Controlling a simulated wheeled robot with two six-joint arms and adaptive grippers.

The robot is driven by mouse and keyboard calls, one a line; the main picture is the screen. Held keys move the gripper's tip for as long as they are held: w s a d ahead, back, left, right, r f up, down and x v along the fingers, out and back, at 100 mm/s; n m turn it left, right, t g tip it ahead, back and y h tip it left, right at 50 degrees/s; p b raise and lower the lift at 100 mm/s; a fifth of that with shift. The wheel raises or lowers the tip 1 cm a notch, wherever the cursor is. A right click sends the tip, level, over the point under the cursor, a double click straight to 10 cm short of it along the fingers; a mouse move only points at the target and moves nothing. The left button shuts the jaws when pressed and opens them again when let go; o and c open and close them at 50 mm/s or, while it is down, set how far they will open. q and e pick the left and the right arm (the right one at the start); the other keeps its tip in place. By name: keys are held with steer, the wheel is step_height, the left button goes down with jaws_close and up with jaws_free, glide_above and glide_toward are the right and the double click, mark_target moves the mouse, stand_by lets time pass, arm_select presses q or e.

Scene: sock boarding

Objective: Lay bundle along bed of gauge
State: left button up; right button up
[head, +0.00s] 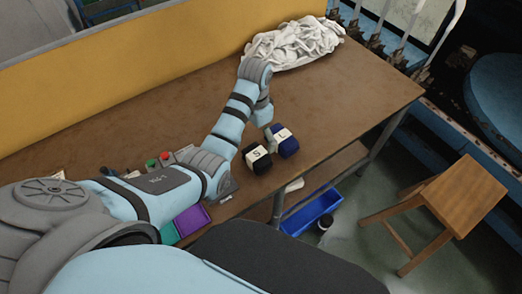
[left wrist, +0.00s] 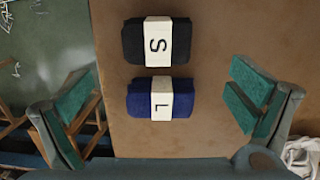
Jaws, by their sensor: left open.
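Two banded sock bundles lie side by side near the front edge of the table: a black one marked S (head: 258,161) and a navy one marked L (head: 286,143). In the left wrist view the black bundle (left wrist: 160,42) is above the navy bundle (left wrist: 160,99). My left gripper (head: 269,132) is over the table close to the bundles. In the left wrist view its green-padded fingers (left wrist: 155,103) are wide apart, with the navy bundle in the space between them and clear of both pads. I cannot make out the bed of a gauge. My right gripper is out of view.
A white heap of socks (head: 295,42) lies at the table's far end. Purple (head: 191,221) and green trays, and red and green buttons (head: 157,160), are beside my arm. A blue bin (head: 312,212) and wooden stool (head: 445,205) stand below. The brown tabletop (head: 345,100) right of the bundles is clear.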

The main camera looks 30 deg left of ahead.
mark_target(257, 154)
arm_select(q)
steer(key=f, duration=0.2)
steer(key=s+f, duration=0.1)
steer(key=f, duration=0.1)
steer(key=f+b, duration=0.1)
steer(key=f, duration=0.1)
steer(key=shift+s+d, duration=0.1)
steer(key=shift+s, duration=0.15)
steer(key=f+b, duration=0.1)
steer(key=f, duration=0.2)
steer(key=w+f, duration=0.1)
steer(key=f, duration=0.2)
steer(key=shift+w+b, duration=0.2)
steer(key=shift+b, duration=0.15)
steer(key=shift+f, duration=0.1)
steer(key=shift+s+r, duration=0.2)
steer(key=shift+s, duration=0.05)
steer(key=shift+c, duration=0.2)
steer(key=c, duration=1.2)
steer(key=shift+c, duration=0.2)
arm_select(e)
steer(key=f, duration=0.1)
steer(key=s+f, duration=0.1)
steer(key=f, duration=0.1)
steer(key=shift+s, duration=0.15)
arm_select(q)
steer(key=shift+r, duration=0.1)
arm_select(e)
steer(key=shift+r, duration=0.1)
